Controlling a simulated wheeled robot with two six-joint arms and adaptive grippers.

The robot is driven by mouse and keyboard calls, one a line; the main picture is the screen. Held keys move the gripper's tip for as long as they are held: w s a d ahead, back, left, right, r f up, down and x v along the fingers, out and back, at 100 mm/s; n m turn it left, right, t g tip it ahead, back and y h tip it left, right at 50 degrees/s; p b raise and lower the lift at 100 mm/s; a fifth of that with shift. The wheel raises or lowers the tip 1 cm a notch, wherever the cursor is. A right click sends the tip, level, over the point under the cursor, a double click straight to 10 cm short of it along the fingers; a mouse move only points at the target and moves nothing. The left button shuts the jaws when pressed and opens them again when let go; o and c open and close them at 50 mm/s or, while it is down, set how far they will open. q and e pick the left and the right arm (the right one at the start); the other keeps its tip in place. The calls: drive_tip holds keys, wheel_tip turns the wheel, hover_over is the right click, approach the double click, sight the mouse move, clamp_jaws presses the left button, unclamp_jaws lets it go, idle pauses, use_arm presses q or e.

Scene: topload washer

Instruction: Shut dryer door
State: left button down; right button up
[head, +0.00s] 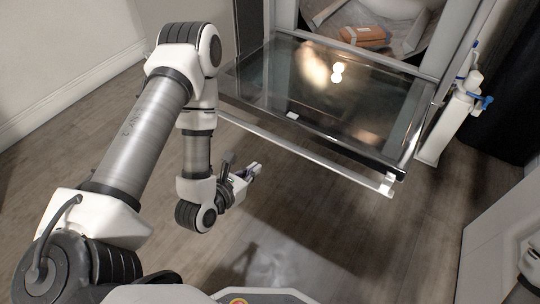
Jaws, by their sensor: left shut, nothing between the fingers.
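The dryer door (330,95) is a dark glass panel in a metal frame, swung down and open, lying roughly flat. A long silver handle bar (300,150) runs along its near edge. Behind it is the open cavity (400,28), pale inside, with an orange-brown item (365,37) in it. My left gripper (255,169) is shut and empty. In the picture it lies just below the left half of the handle bar, with floor showing between them. Its depth relative to the door is hard to judge. My right gripper is not in view.
A white bottle-like thing with blue parts (462,105) stands right of the door. A dark hanging surface (510,105) is behind it. A pale panel (495,245) fills the lower right. Wooden floor (350,245) is clear in front of the door.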

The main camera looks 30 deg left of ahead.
use_arm(q)
drive_tip(key=b+x, duration=0.4)
drive_tip(key=x, duration=0.5)
drive_tip(key=r, duration=0.4)
drive_tip(key=shift+s+b, duration=0.2)
drive_tip(key=shift+b, duration=0.15)
drive_tip(key=shift+r, duration=0.1)
